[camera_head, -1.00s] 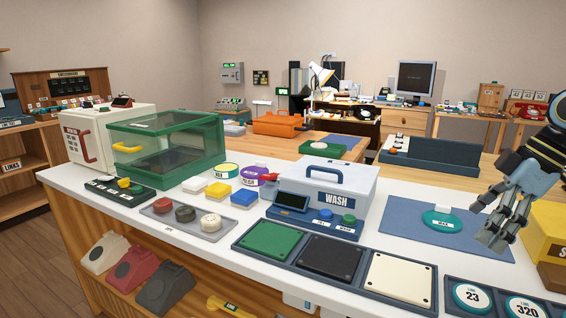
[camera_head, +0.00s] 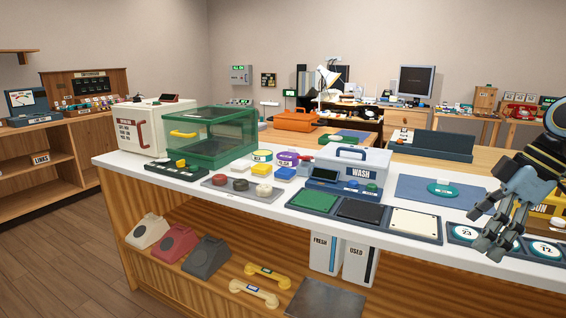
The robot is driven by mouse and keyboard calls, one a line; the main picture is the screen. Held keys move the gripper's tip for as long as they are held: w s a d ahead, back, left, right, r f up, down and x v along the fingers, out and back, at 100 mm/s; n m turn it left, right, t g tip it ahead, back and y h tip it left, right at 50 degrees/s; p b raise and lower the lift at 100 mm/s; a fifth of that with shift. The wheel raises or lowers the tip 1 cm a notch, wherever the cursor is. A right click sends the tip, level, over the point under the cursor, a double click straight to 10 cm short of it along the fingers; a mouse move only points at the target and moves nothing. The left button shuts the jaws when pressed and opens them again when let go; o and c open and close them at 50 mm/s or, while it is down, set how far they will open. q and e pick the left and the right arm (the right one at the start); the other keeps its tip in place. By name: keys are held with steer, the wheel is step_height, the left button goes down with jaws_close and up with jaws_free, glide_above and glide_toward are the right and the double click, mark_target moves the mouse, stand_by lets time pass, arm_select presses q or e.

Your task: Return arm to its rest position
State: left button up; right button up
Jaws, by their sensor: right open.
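My right gripper (camera_head: 490,236) hangs in from the right edge, in front of the counter's right end. Its grey fingers are spread and hold nothing. It partly covers the row of numbered discs (camera_head: 466,233) behind it. My left gripper is not in view.
The white counter (camera_head: 258,222) carries a green glass case (camera_head: 208,138), a white WASH box (camera_head: 352,172), a tray with three coloured plates (camera_head: 364,212) and a blue mat (camera_head: 412,188). Phone bodies (camera_head: 206,254) and yellow handsets (camera_head: 266,276) lie on the shelf below. Floor is clear at left.

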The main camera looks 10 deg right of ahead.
steer(key=s+a+f+m+g, duration=0.15)
steer(key=s+f, duration=0.35)
steer(key=f, duration=0.7)
steer(key=s+a+f+m, duration=0.25)
steer(key=s+f, duration=0.35)
steer(key=f, duration=0.5)
steer(key=s+a+f+m+g, duration=0.1)
steer(key=s+f+m, duration=0.3)
steer(key=f, duration=0.8)
steer(key=s+a+f+h, duration=0.1)
steer(key=s+a+f, duration=0.1)
steer(key=s+f, duration=0.3)
steer(key=s+a+f+m+h, duration=0.1)
steer(key=s+f, duration=0.5)
steer(key=s, duration=0.6)
steer(key=s+a+f+h, duration=0.3)
steer(key=s+a+f, duration=0.2)
steer(key=s, duration=0.3)
steer(key=shift+s+f+m+t, duration=0.3)
steer(key=shift+s+f+t, duration=0.05)
steer(key=shift+t, duration=0.1)
